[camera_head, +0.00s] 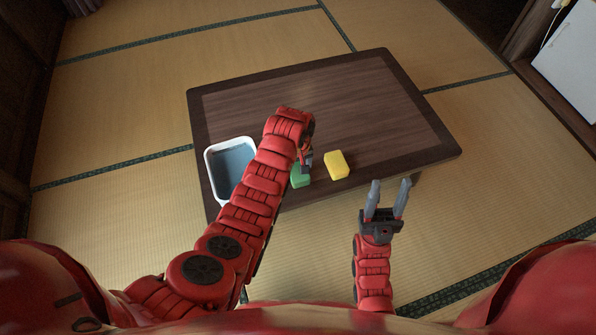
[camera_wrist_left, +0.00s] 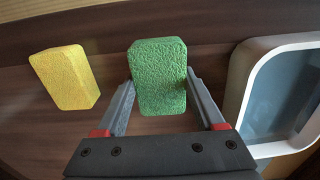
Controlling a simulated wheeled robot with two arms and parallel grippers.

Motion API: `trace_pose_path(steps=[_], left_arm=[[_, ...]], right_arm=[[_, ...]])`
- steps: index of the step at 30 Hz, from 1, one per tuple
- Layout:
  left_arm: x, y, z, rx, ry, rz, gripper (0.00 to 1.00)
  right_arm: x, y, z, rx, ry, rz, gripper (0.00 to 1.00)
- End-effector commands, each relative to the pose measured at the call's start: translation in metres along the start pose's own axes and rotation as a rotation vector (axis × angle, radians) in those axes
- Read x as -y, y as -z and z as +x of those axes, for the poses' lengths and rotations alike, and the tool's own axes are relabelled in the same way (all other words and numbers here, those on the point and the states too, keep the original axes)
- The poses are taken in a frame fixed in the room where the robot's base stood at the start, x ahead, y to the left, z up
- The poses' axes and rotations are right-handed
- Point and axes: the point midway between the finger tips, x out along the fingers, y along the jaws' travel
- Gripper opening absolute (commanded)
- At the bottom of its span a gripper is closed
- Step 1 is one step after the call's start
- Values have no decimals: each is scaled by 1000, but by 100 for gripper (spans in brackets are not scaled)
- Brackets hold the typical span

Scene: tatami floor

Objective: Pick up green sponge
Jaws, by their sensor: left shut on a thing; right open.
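The green sponge (camera_head: 300,178) lies at the near edge of the low table, partly hidden by my left gripper (camera_head: 306,162) in the head view. In the left wrist view the green sponge (camera_wrist_left: 158,77) sits between the two fingers of my left gripper (camera_wrist_left: 160,95), which is shut on it. I cannot tell whether the sponge is clear of the tabletop. My right gripper (camera_head: 387,195) is open and empty, in front of the table's near edge.
A yellow sponge (camera_head: 337,165) lies on the dark wooden table (camera_head: 350,100) just right of the green one; it also shows in the left wrist view (camera_wrist_left: 65,78). A white-rimmed tub (camera_head: 208,168) stands at the table's left. The table's far part is clear.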

Motion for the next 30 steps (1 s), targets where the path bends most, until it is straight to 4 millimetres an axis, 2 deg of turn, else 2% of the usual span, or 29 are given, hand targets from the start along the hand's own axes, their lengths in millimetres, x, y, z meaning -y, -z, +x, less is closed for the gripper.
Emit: trace_pose_path(steps=[1,5,14,15,21,30], left_arm=[[0,1,-18,-4,-4,-1,20],[9,-18,-15,-4,-3,1,20],[38,-76,-22,-1,-3,0,20],[42,-86,-26,0,-2,1,20],[60,-121,-29,2,0,1,20],[71,-142,-27,0,-2,1,20]], right_arm=[[0,2,10,0,0,0,50],[-1,2,13,0,0,0,50],[-2,5,30,0,0,0,50],[-2,7,39,0,0,0,50],[-3,10,59,0,0,0,50],[-3,11,67,0,0,0,50]])
